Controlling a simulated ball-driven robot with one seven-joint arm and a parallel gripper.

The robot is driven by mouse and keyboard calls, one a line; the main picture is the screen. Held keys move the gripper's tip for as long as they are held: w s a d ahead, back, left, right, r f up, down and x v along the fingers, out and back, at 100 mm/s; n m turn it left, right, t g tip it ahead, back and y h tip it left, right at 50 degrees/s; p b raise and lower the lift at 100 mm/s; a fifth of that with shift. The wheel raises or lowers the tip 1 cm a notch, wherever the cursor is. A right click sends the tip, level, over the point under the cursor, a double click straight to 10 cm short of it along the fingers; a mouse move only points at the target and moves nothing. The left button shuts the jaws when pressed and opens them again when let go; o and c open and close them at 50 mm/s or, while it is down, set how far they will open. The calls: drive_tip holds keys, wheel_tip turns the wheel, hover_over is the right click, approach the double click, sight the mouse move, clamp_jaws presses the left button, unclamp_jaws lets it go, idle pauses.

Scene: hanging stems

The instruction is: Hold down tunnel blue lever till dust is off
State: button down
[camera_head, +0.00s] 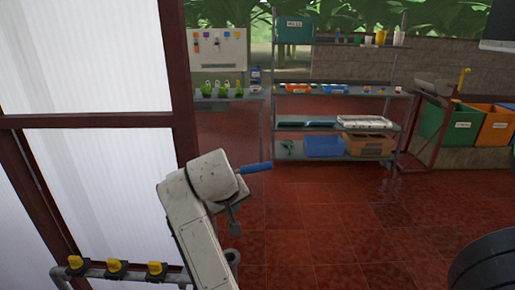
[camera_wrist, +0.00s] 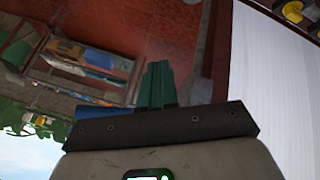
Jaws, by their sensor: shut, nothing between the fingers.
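In the head view a blue handle (camera_head: 256,168) sticks out to the right from beside the white upper end of my arm. Its inner end is hidden, so I cannot tell what it is fixed to. My gripper (camera_wrist: 158,68) shows in the wrist view with its green fingers together and nothing between them. It points towards the red floor. I cannot make out its fingers in the head view. No lever is clearly seen at the fingertips, and I cannot make out any dust.
White panels (camera_head: 90,60) in a dark red frame stand at left. Yellow-topped valves (camera_head: 115,265) sit on a pipe low at left. A metal shelf (camera_head: 340,91) with boxes stands at the back. Green and orange bins (camera_head: 495,126) are at right. The red tiled floor between is clear.

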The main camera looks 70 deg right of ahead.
drive_tip(key=d+r+m+p, duration=0.1)
drive_tip(key=d+r+m, duration=0.1)
drive_tip(key=r, duration=0.8)
drive_tip(key=s+d+r+m+g+p, duration=0.1)
drive_tip(key=d+r+m, duration=0.2)
drive_tip(key=r, duration=0.7)
drive_tip(key=shift+d+r+p, duration=0.3)
drive_tip(key=shift+d, duration=0.55)
hover_over(258, 167)
drive_tip(key=w, duration=0.1)
wheel_tip(258, 167, down, 8)
drive_tip(key=shift+d+f, duration=0.1)
drive_tip(key=shift+d, duration=0.05)
drive_tip(key=shift+s+f+p, duration=0.25)
drive_tip(key=shift+f+p, duration=0.05)
drive_tip(key=shift+f, duration=0.75)
drive_tip(key=shift+s+a+f, duration=0.1)
drive_tip(key=shift+f, duration=0.35)
drive_tip(key=shift+s+a+f, duration=0.1)
drive_tip(key=shift+f, duration=0.3)
